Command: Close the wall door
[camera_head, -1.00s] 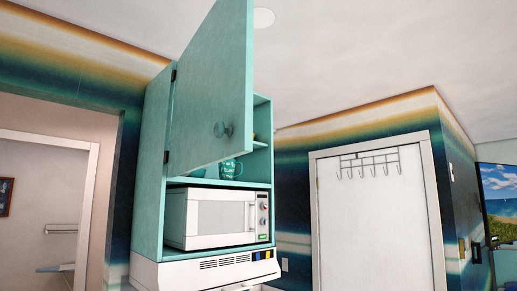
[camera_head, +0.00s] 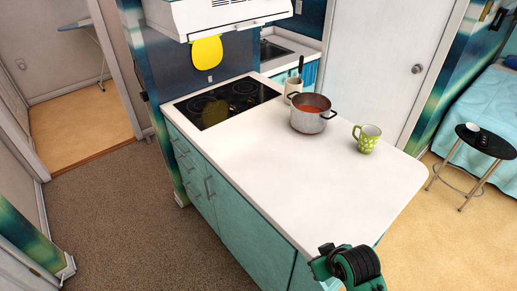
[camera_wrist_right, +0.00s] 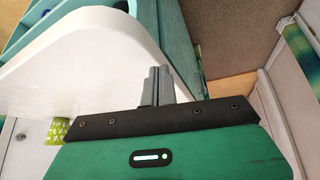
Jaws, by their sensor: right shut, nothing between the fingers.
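The wall cabinet and its door are out of view now; the head view looks down and shows only the white range hood (camera_head: 215,14) at the top. My right gripper shows in the right wrist view (camera_wrist_right: 158,84), its two grey fingers together and empty, by the rounded corner of the white countertop (camera_wrist_right: 90,62). A green and black part of my right arm shows at the bottom of the head view, by the counter's near end. My left gripper is not in view.
On the white counter (camera_head: 285,180) stand a pot (camera_head: 310,120) with red contents, a green dotted mug (camera_head: 367,138) and a beige utensil holder (camera_head: 293,86). A black cooktop (camera_head: 228,100) is at the back left. A round stool (camera_head: 487,141) stands at right. Carpet left of the counter is clear.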

